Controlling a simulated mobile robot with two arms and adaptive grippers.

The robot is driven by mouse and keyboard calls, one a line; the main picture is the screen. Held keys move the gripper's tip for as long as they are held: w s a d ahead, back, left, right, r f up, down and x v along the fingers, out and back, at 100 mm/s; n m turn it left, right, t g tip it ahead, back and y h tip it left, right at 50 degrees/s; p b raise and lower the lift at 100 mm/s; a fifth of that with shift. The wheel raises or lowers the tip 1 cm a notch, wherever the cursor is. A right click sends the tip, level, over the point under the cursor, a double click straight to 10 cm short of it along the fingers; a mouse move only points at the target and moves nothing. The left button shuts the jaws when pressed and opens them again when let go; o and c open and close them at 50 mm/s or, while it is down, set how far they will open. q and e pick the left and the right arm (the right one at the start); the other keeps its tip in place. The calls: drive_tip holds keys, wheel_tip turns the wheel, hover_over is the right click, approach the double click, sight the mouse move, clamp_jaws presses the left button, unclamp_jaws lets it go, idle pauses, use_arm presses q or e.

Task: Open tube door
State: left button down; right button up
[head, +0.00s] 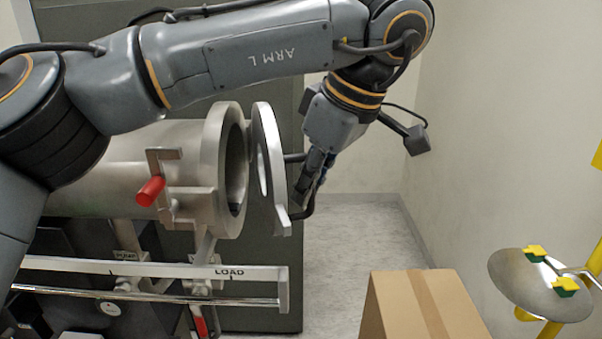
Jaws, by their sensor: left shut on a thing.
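The metal tube (120,157) lies level at the left, with its flanged mouth (212,170) facing right. The round tube door (276,165) stands a little apart from the mouth, showing a dark gap, so it is partly open. My left gripper (306,186) is at the outer face of the door, shut on the dark door handle (293,157). The fingers partly hide the handle. A latch with a red grip (150,191) sits on the side of the tube, clear of the door. My right gripper is not in view.
A rail marked LOAD (220,273) runs below the tube. A cardboard box (421,305) stands at the lower middle right. A metal disc with yellow and green clips (540,285) is at the right. Walls close off the back and right; some floor is clear between.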

use_arm(q)
drive_tip(key=w+d+p, duration=0.3)
drive_tip(key=w+d, duration=0.4)
drive_tip(key=shift+w+d, duration=0.15)
drive_tip(key=shift+d, duration=0.1)
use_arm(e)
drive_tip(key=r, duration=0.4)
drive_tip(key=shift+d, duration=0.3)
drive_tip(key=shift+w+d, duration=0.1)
use_arm(q)
drive_tip(key=c, duration=1.4)
unclamp_jaws()
drive_tip(key=shift+d, duration=0.2)
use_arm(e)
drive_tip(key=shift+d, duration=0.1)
use_arm(q)
drive_tip(key=shift+w+a, duration=0.1)
drive_tip(key=shift+a, duration=0.1)
